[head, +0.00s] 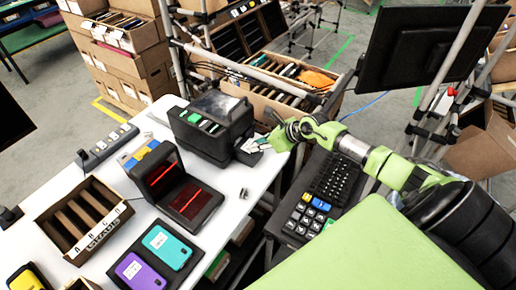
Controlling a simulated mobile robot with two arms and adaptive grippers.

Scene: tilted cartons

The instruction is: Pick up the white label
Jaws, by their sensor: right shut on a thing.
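The white label (251,146) shows at the front of the black label printer (212,127), at the right edge of the white table. My right gripper (268,141) reaches in from the right and is shut on the label at the printer's outlet. The fingers cover part of the label, and I cannot tell whether it is clear of the printer. My left gripper is not in view.
A black scanner with red lines (185,196) stands on the table left of the printer. A divided carton (84,217) and several phones, one teal (168,247), lie further left and in front. A keyboard (333,181) and keypad (308,217) sit right of the table.

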